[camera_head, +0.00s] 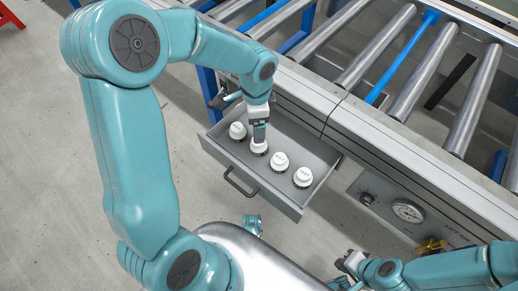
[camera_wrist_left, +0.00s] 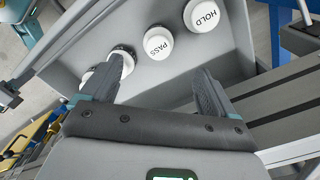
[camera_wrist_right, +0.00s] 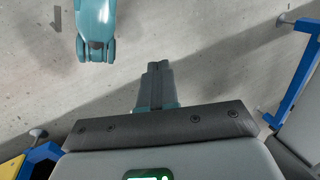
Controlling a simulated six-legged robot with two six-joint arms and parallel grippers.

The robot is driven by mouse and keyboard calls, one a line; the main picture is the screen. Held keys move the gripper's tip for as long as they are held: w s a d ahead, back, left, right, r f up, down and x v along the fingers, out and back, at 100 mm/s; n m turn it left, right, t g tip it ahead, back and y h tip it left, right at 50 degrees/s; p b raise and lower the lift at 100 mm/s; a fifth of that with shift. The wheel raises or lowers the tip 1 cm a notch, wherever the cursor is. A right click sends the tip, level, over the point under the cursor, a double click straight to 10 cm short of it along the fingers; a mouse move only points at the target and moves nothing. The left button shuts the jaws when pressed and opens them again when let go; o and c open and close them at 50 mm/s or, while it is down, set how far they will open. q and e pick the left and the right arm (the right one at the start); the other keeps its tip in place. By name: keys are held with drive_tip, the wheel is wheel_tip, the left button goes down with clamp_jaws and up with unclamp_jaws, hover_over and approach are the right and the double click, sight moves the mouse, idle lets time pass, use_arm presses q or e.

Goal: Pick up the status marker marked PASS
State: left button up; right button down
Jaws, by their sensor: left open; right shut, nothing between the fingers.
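The PASS status marker (camera_wrist_left: 158,43) is a round white cap on a dark base, standing in the open grey drawer (camera_head: 230,152). In the head view it is the second marker from the left (camera_head: 259,148), partly covered by my left gripper (camera_head: 258,134). My left gripper is open. In the left wrist view its fingers (camera_wrist_left: 160,75) point toward PASS, one to each side, with PASS beyond the tips. The left finger partly hides a neighbouring marker (camera_wrist_left: 122,57). My right gripper (camera_head: 342,272) is shut and empty, away from the drawer; its closed fingers show in the right wrist view (camera_wrist_right: 157,68).
The HOLD marker (camera_wrist_left: 202,15) stands beside PASS, and two more markers (camera_head: 280,160) stand on its other side. The roller conveyor (camera_head: 380,50) rises behind the drawer. Bare floor lies left.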

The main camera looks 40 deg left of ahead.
use_arm(q)
wheel_tip(320, 180, down, 6)
drive_tip(key=shift+w+f+b, duration=0.1)
drive_tip(key=shift+b, duration=0.85)
drive_tip(key=f+b, duration=0.2)
drive_tip(key=f, duration=0.1)
drive_tip(key=f+b, duration=0.1)
drive_tip(key=f, duration=0.1)
drive_tip(key=shift+d+f, duration=0.2)
drive_tip(key=shift+d, duration=0.1)
drive_tip(key=shift+r, duration=0.15)
